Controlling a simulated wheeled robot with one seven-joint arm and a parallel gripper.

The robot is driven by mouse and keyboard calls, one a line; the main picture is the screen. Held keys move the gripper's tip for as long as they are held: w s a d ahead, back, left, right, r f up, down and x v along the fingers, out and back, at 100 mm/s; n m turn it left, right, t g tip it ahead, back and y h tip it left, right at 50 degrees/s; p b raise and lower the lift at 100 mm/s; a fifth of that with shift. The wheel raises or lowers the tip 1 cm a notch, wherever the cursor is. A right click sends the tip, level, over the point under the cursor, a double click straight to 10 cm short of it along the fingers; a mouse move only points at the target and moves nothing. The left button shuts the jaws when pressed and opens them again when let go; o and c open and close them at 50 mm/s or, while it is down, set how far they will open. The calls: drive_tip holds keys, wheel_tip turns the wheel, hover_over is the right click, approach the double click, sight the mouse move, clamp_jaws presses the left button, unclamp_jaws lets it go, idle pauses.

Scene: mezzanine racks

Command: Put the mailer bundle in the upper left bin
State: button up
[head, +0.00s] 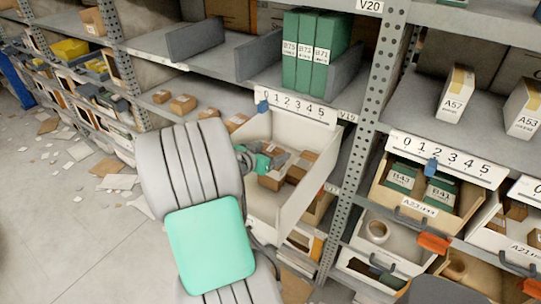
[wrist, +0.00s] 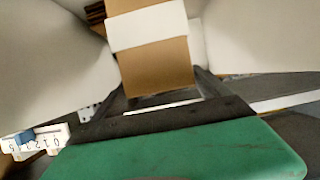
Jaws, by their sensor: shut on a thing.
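The mailer bundle (wrist: 155,65) is a brown block with a white band around it, in the wrist view. My gripper (wrist: 158,90) is shut on it, one dark finger at each side. Pale walls stand left and right of the bundle. In the head view, my gripper (head: 262,161) is inside the mouth of the pulled-out white upper left bin (head: 312,192), above or among brown parcels.
Below and to the right are an open bin with green-and-brown boxes (head: 440,193) and lower bins with tape rolls. A perforated rack post (head: 361,150) stands right of the white bin. Green binders (head: 305,50) stand on the shelf above. Paper scraps litter the floor at left.

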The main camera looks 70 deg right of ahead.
drive_tip(key=shift+f, duration=0.75)
drive_tip(key=shift+f, duration=0.2)
drive_tip(key=o, duration=1.8)
drive_tip(key=shift+r, duration=0.1)
drive_tip(key=shift+c, duration=0.2)
